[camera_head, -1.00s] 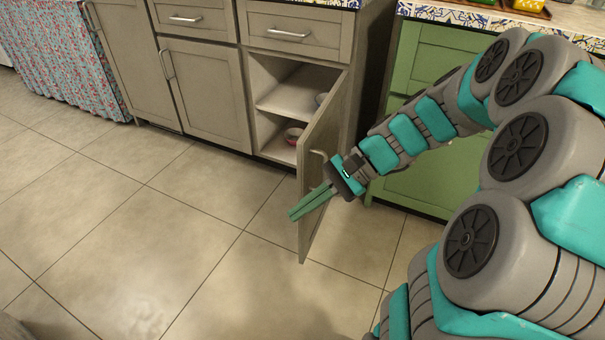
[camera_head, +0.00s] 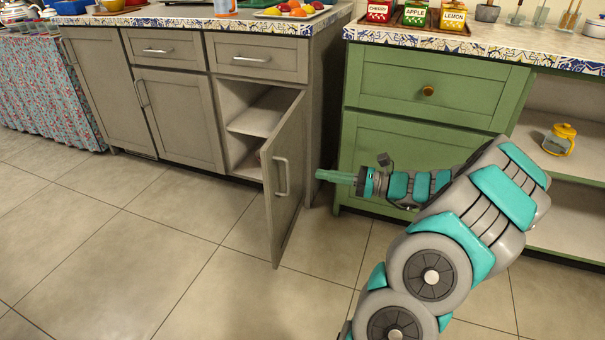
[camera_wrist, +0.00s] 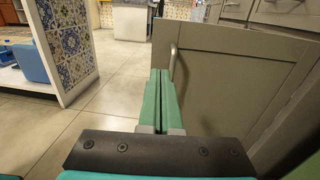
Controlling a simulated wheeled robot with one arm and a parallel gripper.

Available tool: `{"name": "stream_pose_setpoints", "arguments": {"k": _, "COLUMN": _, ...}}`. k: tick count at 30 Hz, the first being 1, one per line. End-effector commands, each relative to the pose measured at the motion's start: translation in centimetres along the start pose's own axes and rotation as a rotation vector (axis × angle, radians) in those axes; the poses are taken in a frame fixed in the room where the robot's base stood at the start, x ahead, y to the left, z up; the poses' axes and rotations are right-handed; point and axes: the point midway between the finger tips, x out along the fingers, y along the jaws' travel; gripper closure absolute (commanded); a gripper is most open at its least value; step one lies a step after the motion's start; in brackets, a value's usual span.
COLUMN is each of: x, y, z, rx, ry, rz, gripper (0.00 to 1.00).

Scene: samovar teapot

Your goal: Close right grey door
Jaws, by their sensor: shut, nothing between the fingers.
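The right grey door (camera_head: 284,180) of the grey cabinet stands open, swung out toward the camera, with a metal bar handle (camera_head: 281,176) on its outer face. The cabinet opening behind it shows a shelf (camera_head: 262,112). My gripper (camera_head: 318,174) is shut and empty, to the right of the door on its outer, handle side, pointing left toward it. In the wrist view the green fingers (camera_wrist: 160,100) point ahead, with the door panel (camera_wrist: 228,85) to their right and the handle (camera_wrist: 173,62) just beyond the tips. I cannot tell whether they touch the door.
A green cabinet (camera_head: 419,139) stands behind my arm at the right, with open shelves beside it holding a yellow jar (camera_head: 559,140). Another grey door (camera_head: 181,118) to the left is closed. The tiled floor (camera_head: 130,240) in front is clear.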

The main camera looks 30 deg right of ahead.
Motion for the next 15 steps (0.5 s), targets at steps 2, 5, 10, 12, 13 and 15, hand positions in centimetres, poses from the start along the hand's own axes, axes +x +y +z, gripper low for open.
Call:
{"name": "stream_pose_setpoints", "arguments": {"k": 2, "x": 1.3, "y": 0.1, "z": 0.0, "rx": 0.000, "ry": 0.001, "rz": 0.004, "gripper": 1.00}}
{"name": "stream_pose_setpoints", "arguments": {"k": 5, "x": 3.2, "y": 0.1, "z": -0.1, "rx": -0.001, "ry": 0.003, "rz": 0.004, "gripper": 1.00}}
{"name": "stream_pose_setpoints", "arguments": {"k": 10, "x": 6.6, "y": 0.2, "z": 0.0, "rx": -0.001, "ry": 0.000, "rz": 0.007, "gripper": 1.00}}
{"name": "stream_pose_setpoints", "arguments": {"k": 12, "x": 8.0, "y": 0.2, "z": 0.0, "rx": 0.000, "ry": 0.001, "rz": 0.008, "gripper": 1.00}}
{"name": "stream_pose_setpoints", "arguments": {"k": 13, "x": 8.6, "y": 0.2, "z": -0.1, "rx": 0.000, "ry": 0.002, "rz": 0.007, "gripper": 1.00}}
{"name": "stream_pose_setpoints", "arguments": {"k": 15, "x": 9.8, "y": 0.2, "z": -0.1, "rx": -0.001, "ry": 0.003, "rz": 0.007, "gripper": 1.00}}
